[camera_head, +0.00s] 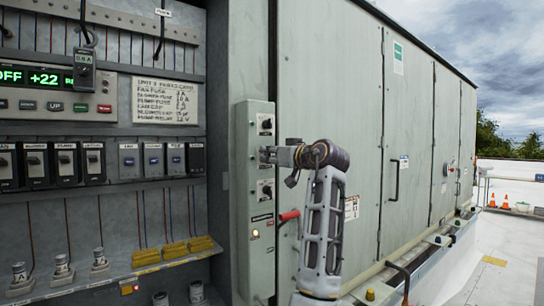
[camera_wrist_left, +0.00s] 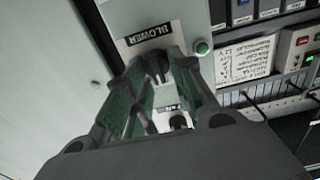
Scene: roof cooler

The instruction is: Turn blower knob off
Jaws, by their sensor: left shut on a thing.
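The grey control box (camera_head: 256,215) stands on the cooler's corner, with one black knob (camera_head: 265,124) near its top and another (camera_head: 265,190) lower down. My left gripper (camera_head: 270,155) reaches its front between these two knobs. In the left wrist view, the dark blower knob (camera_wrist_left: 156,66) sits between the fingers of my left gripper (camera_wrist_left: 165,68), beside a BLOWER label (camera_wrist_left: 149,32). The gripper is shut on this knob. Its pointer direction is hard to read. In the head view the gripper hides the knob. My right gripper is not in view.
A second knob (camera_wrist_left: 178,122) lies close to the fingers in the left wrist view. A red handle (camera_head: 289,215) sticks out low beside the box. An open electrical cabinet (camera_head: 100,215) with switches is left; closed cooler panels (camera_head: 335,90) are right.

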